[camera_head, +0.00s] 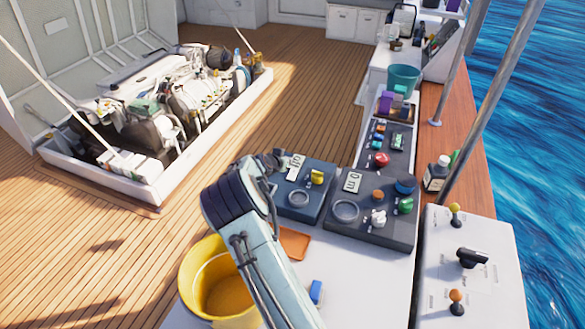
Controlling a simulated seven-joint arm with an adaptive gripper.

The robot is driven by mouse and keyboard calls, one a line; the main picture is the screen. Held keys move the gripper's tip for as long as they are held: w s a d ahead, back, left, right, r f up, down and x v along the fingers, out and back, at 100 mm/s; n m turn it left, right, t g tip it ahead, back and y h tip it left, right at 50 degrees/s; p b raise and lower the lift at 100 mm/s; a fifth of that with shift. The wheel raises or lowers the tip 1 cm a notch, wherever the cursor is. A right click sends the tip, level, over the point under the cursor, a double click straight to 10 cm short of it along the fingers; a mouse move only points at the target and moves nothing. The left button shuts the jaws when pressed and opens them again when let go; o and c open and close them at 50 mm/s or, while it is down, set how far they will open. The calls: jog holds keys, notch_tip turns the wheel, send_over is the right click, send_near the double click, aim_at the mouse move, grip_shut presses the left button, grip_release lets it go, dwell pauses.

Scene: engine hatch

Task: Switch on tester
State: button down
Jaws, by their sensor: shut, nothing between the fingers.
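No part in view is clearly labelled as the tester. Two dark instrument panels lie on the white bench. The left panel (318,212) has a white display, a yellow knob (317,177) and a round ring. The right panel (385,235) has a display that seems to read "0 m", a ring, and red-orange, blue, green and white knobs. My arm hides part of the bench.
A yellow bucket (208,290) stands at the lower left of the bench. A smaller panel with a red knob (381,159) lies farther back. A white console (470,270) with levers is at right, beside a dark bottle (436,175). The open engine hatch (150,190) is at left; the deck between is clear.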

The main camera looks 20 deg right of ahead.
aim_at(295, 170)
jog(key=x, duration=0.4)
jog(key=f, duration=0.3)
jog(key=shift+w+d+f, duration=0.1)
jog(key=shift+w+d, duration=0.2)
jog(key=shift+f, duration=0.5)
jog(key=shift+w+d+f+g+y, duration=0.15)
jog(key=shift+d+f+g+y, duration=0.1)
jog(key=shift+f+g+y, duration=0.05)
jog(key=shift+a, duration=0.15)
